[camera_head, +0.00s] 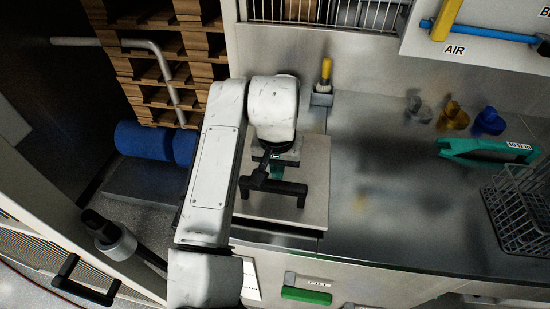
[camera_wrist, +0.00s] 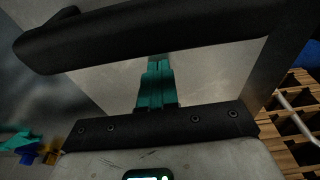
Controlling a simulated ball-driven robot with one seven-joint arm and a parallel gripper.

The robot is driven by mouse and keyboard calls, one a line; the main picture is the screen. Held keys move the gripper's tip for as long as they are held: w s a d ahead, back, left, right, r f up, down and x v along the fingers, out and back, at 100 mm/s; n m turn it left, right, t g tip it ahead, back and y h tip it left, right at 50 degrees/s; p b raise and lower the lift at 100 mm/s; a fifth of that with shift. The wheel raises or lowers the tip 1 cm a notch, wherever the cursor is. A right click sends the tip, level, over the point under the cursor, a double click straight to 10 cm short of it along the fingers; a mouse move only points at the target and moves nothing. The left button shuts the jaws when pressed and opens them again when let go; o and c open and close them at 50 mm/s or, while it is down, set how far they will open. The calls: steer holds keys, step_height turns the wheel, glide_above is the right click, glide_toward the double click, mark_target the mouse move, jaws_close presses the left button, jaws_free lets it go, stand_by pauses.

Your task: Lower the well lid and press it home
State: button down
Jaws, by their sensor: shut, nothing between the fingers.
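The well lid (camera_head: 312,160) is a square, pale metal panel at the left end of the steel counter, under my arm. It looks nearly flat, with a dark band along its front edge; I cannot tell whether it is fully seated. A black bar handle (camera_head: 292,188) stands on it. My gripper (camera_head: 277,200) is over the lid beside the handle, its teal fingers together and empty. In the wrist view, the closed fingers (camera_wrist: 158,62) point at the pale lid surface (camera_wrist: 205,80), and the black handle (camera_wrist: 150,35) crosses by their tips. Contact is unclear.
A yellow-handled brush (camera_head: 325,72) stands in a holder behind the lid. The counter's middle (camera_head: 390,190) is clear. Wooden pallets (camera_head: 150,70) are stacked at left.

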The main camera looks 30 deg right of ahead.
steer(key=shift+f, duration=0.25)
step_height(320, 180, up, 9)
steer(key=p, duration=0.7)
steer(key=shift+p, duration=0.4)
stand_by(0.6)
